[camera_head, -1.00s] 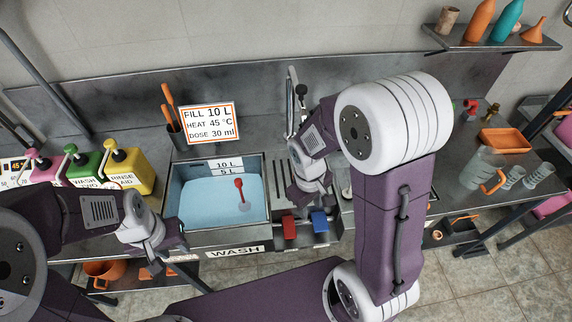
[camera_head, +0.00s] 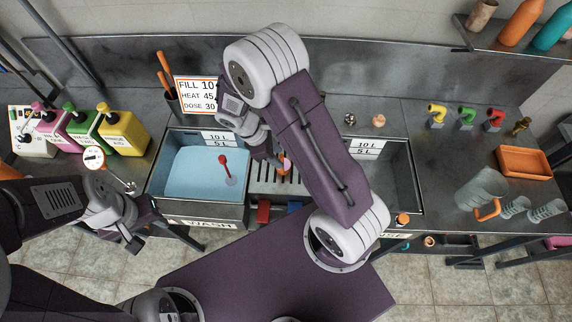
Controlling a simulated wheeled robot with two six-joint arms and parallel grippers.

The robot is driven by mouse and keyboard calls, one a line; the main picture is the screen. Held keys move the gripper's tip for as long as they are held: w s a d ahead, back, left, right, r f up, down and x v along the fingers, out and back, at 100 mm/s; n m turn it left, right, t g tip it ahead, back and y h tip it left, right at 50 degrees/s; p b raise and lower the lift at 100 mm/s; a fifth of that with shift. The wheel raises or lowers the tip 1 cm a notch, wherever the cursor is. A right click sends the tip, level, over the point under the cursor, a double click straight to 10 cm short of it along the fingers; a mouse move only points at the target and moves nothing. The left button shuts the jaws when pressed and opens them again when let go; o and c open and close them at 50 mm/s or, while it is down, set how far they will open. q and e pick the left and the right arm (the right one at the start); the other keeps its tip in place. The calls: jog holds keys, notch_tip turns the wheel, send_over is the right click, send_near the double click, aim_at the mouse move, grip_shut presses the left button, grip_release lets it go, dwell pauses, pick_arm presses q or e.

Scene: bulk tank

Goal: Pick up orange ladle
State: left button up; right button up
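I cannot surely identify an orange ladle. Two orange handles (camera_head: 163,72) stand upright in a dark holder (camera_head: 172,101) behind the wash tank; what they belong to is hidden. A small orange piece (camera_head: 284,161) shows beside my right gripper (camera_head: 272,156), which is over the grooved strip right of the wash tank. My arm partly covers that gripper, so its fingers and any contact are unclear. My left gripper (camera_head: 143,228) is in front of the wash tank's left front corner, its fingers apart and empty.
The wash tank (camera_head: 247,175) holds blue liquid and a red stick-like tool (camera_head: 224,162). Soap jugs (camera_head: 123,130) and a dial gauge (camera_head: 94,158) stand to its left. An empty-looking rinse tank (camera_head: 400,165), a clear jug (camera_head: 482,188) and an orange tray (camera_head: 524,162) are to the right.

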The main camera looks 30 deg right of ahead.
jog(key=x, duration=0.4)
jog(key=shift+w+f+p, duration=0.2)
jog(key=shift+p, duration=0.2)
jog(key=x, duration=0.4)
jog(key=shift+w+a+p, duration=0.1)
jog(key=shift+a+p, duration=0.1)
jog(key=shift+p, duration=0.1)
jog(key=shift+w+f, duration=0.15)
jog(key=shift+f, duration=0.15)
jog(key=shift+d, duration=0.1)
grip_shut()
